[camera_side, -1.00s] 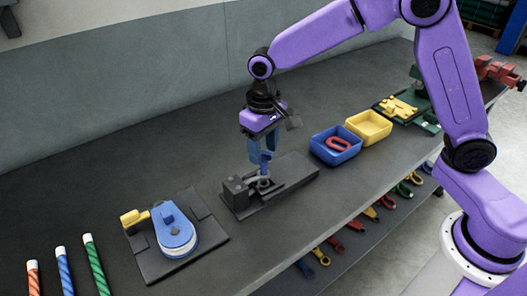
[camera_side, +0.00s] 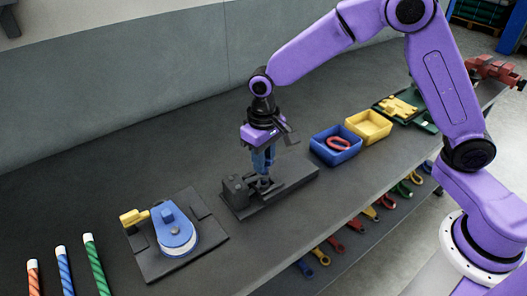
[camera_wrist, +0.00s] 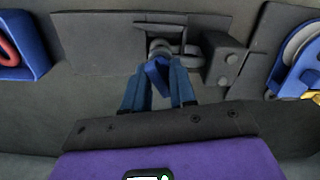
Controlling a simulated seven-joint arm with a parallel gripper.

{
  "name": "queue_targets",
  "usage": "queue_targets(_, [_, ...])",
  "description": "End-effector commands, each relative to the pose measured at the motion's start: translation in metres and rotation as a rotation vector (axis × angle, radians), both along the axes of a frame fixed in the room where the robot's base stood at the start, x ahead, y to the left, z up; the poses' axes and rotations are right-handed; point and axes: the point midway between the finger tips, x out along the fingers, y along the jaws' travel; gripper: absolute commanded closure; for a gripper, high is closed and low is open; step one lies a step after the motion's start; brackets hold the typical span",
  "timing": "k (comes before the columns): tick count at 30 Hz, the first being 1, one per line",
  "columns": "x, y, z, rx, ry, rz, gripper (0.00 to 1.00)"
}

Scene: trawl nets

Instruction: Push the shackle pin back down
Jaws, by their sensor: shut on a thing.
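The grey shackle (camera_wrist: 160,48) stands on the dark fixture plate (camera_side: 292,180), beside a dark block (camera_side: 236,192) with round knobs. In the side view the shackle is small, dark and mostly hidden below my gripper (camera_side: 264,172). My gripper points down over it. In the wrist view its two blue fingers (camera_wrist: 159,82) close around a brighter blue piece (camera_wrist: 157,75), whose far end meets the shackle. I cannot tell whether this piece is part of the shackle pin. The pin itself is not clearly visible, and its depth cannot be told.
A blue tray (camera_side: 322,156) holding a red shackle and a yellow tray (camera_side: 378,133) stand to the right. A blue pulley block (camera_side: 176,238) sits on a dark plate to the left. Striped rods (camera_side: 64,270) lie at the front left. The bench behind is clear.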

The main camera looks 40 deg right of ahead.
Motion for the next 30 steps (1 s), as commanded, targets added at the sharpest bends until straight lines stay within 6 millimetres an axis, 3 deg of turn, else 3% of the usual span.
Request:
queue_targets(3, [0.0,0.0,-0.01,0.001,-0.001,0.0,1.0])
queue_targets(11, [0.0,0.0,-0.012,0.002,-0.002,0.0,1.0])
queue_targets(12, [0.0,0.0,-0.012,0.002,-0.002,0.0,0.65])
queue_targets(14, [0.0,0.0,-0.012,0.001,-0.001,0.0,0.48])
queue_targets(24, [0.0,0.0,-0.009,0.003,-0.002,0.0,0.48])
queue_targets(30, [0.001,0.001,0.015,0.004,-0.004,0.0,0.48])
